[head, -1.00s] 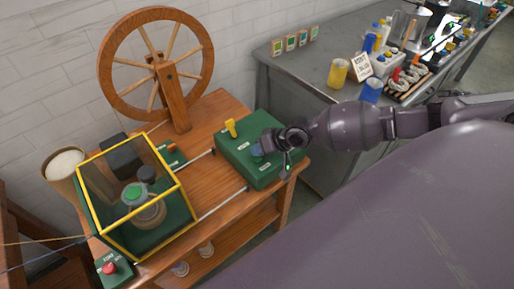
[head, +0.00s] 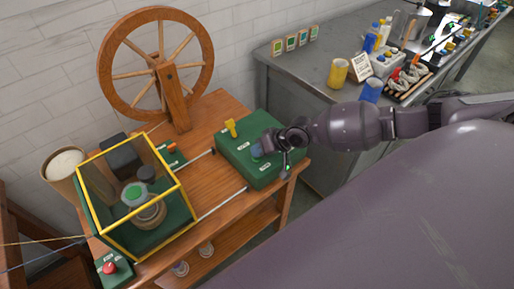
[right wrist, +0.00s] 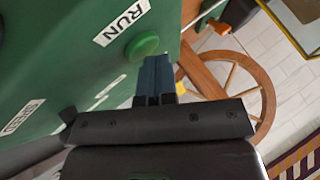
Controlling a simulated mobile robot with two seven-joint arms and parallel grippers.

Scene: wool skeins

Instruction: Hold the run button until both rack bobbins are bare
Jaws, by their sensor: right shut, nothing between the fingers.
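My right gripper (head: 262,150) is over the front of the green control box (head: 232,158). In the right wrist view its closed, empty fingers (right wrist: 155,75) end at the edge of the green run button (right wrist: 146,44), beside the RUN label (right wrist: 122,22). I cannot tell how far the button is pressed. The head view hides the button behind the gripper. Two yarn strands (head: 40,244) run in from the left. The rack bobbins are not clearly in view. My left gripper is out of view.
A yellow-framed clear guard (head: 92,208) covers a bobbin (head: 150,214). A red button box (head: 117,274) sits at the front left corner. A yellow lever (head: 231,127) stands on the control box. A grey table (head: 300,75) holds several items.

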